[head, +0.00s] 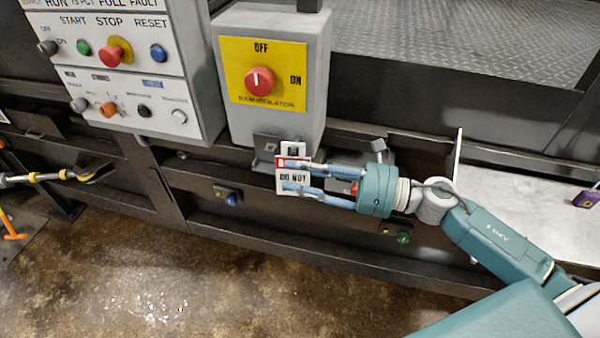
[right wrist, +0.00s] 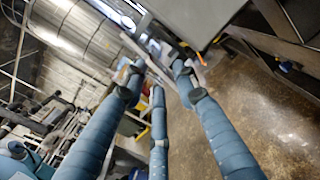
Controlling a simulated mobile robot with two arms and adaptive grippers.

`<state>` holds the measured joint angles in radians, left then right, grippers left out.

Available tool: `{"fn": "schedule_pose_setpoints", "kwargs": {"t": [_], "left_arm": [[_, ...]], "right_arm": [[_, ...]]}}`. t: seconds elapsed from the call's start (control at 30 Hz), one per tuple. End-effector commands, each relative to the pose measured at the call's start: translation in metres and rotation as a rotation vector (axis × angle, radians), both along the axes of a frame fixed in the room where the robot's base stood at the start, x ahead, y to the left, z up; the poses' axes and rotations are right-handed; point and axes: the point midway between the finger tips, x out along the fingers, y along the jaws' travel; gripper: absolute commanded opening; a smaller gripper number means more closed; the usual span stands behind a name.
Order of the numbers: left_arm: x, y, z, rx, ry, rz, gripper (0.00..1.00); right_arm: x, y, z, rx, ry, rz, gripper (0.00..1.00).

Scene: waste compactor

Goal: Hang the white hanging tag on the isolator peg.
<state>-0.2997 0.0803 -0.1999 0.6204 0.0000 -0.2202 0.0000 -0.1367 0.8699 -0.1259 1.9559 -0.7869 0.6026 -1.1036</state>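The white tag (head: 293,187) has a red border and the words DO NOT. It is upright in front of the dark frame, just below the grey isolator box (head: 275,122). My right gripper (head: 291,175) reaches in from the right, with two blue fingers across the tag's front. In the right wrist view its fingers (right wrist: 155,68) close in around a thin pale edge that looks like the tag seen edge-on. A grey bracket (head: 265,150) sits under the box, beside the tag's slotted top. The peg cannot be made out. My left gripper is out of view.
The isolator has a red knob (head: 260,80) on a yellow plate. A button panel (head: 110,60) stands to its left. A dark frame rail (head: 290,225) runs below the tag. A purple padlock (head: 586,198) lies on the pale ledge at right. A black-headed, yellow-banded tool (head: 60,175) is at left.

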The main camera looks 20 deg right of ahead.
Motion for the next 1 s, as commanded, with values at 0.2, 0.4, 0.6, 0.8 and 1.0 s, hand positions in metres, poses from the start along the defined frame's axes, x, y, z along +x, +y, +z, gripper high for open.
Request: {"fn": "schedule_pose_setpoints", "kwargs": {"t": [0.2, 0.4, 0.6, 0.8, 1.0], "left_arm": [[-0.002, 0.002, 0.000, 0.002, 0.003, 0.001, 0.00], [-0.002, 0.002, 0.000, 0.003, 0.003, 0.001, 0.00], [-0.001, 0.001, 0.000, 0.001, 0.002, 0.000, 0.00], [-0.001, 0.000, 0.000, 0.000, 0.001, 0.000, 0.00], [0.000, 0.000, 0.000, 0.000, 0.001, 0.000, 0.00]], "right_arm": [[0.000, 0.000, 0.000, 0.000, 0.000, 0.000, 0.30], [-0.007, -0.011, -0.002, 0.000, 0.005, -0.002, 0.30], [-0.029, -0.042, -0.002, 0.000, 0.006, -0.003, 0.30], [-0.052, -0.076, -0.002, -0.001, 0.004, -0.002, 0.30], [-0.065, -0.095, -0.001, 0.001, 0.002, -0.001, 0.30]]}}
